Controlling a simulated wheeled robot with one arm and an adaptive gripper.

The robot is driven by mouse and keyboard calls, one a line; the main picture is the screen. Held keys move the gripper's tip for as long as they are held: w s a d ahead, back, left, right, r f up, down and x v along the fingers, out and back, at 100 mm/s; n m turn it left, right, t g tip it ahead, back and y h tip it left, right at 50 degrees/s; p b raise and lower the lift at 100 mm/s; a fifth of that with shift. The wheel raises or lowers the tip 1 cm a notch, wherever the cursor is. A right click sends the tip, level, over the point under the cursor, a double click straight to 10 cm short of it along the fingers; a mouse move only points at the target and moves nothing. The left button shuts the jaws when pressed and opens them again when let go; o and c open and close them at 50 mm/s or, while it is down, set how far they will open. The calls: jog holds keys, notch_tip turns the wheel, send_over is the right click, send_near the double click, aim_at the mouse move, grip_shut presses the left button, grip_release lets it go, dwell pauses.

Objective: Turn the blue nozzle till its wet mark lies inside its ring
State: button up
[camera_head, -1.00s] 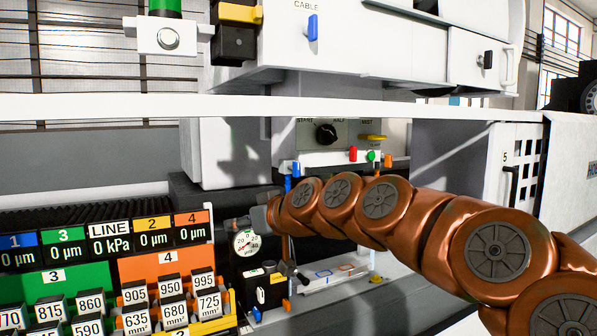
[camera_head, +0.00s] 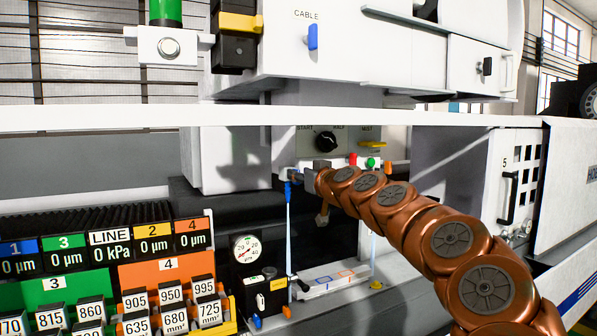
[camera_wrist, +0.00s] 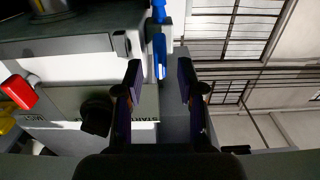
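The blue nozzle (camera_head: 288,188) hangs below the panel with the START and HALF dial. A pale blue stream (camera_head: 289,235) falls from it to the left of the white plate (camera_head: 330,284). A blue-outlined ring (camera_head: 322,280) shows on that plate. I cannot make out the wet mark. My gripper (camera_head: 300,174) is beside the blue nozzle. In the wrist view, my gripper (camera_wrist: 159,82) is open, and the blue nozzle (camera_wrist: 159,55) shows ahead between its two fingers. I cannot tell whether the fingers touch it.
Red (camera_head: 353,159), green (camera_head: 372,163) and orange (camera_head: 387,168) nozzles are to the right. A second stream (camera_head: 373,245) falls there. A pressure gauge (camera_head: 245,249) and a black box (camera_head: 262,298) stand below left. A white beam (camera_head: 300,115) crosses above.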

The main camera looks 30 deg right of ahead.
jog(key=shift+w, duration=0.75)
jog(key=shift+s, duration=0.1)
grip_shut()
